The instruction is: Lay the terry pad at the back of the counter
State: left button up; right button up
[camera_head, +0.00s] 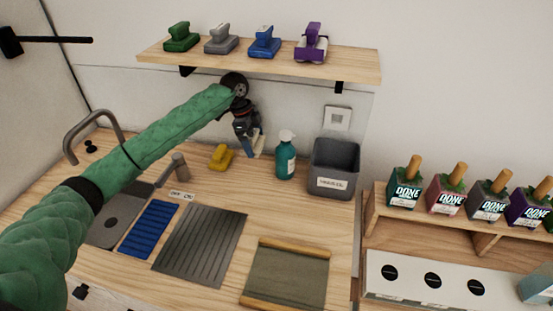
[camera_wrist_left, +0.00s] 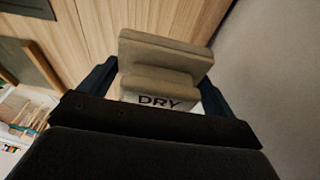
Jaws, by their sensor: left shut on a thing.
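My left gripper (camera_head: 248,142) is at the back of the counter (camera_head: 205,186), between a yellow pad and a teal spray bottle. It is shut on a beige pad, the terry pad (camera_head: 258,148), seen only in part behind the fingers. In the left wrist view the terry pad (camera_wrist_left: 165,52) sits between the two dark fingers of the gripper (camera_wrist_left: 155,85), with a white label reading DRY. I cannot tell whether the pad touches the counter. My right gripper is not in view.
A yellow pad (camera_head: 221,157), the spray bottle (camera_head: 286,160) and a grey bin (camera_head: 334,170) stand near the back wall. A shelf (camera_head: 345,66) with several handled pads hangs above. A sink (camera_head: 118,218), blue mat (camera_head: 150,228), ribbed drainboard (camera_head: 203,245) and framed board (camera_head: 288,275) lie in front.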

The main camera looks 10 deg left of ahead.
pick_arm(q)
jog(key=shift+w+f, duration=0.1)
jog(key=shift+f, duration=0.1)
jog(key=p, duration=0.3)
send_over(259, 169)
jog(key=a, duration=0.1)
notch_tip(259, 169, down, 6)
jog(key=shift+r, duration=0.2)
notch_tip(259, 169, down, 3)
jog(key=shift+a+r+p, duration=0.1)
jog(key=shift+r+p, duration=0.1)
jog(key=shift+p, duration=0.25)
jog(key=shift+f, duration=0.55)
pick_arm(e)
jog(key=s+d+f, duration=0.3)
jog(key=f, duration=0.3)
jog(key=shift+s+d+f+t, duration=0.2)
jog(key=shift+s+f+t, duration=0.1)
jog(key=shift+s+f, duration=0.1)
pick_arm(q)
jog(key=shift+f, duration=0.1)
jog(key=o, duration=0.7)
jog(key=shift+o, duration=0.2)
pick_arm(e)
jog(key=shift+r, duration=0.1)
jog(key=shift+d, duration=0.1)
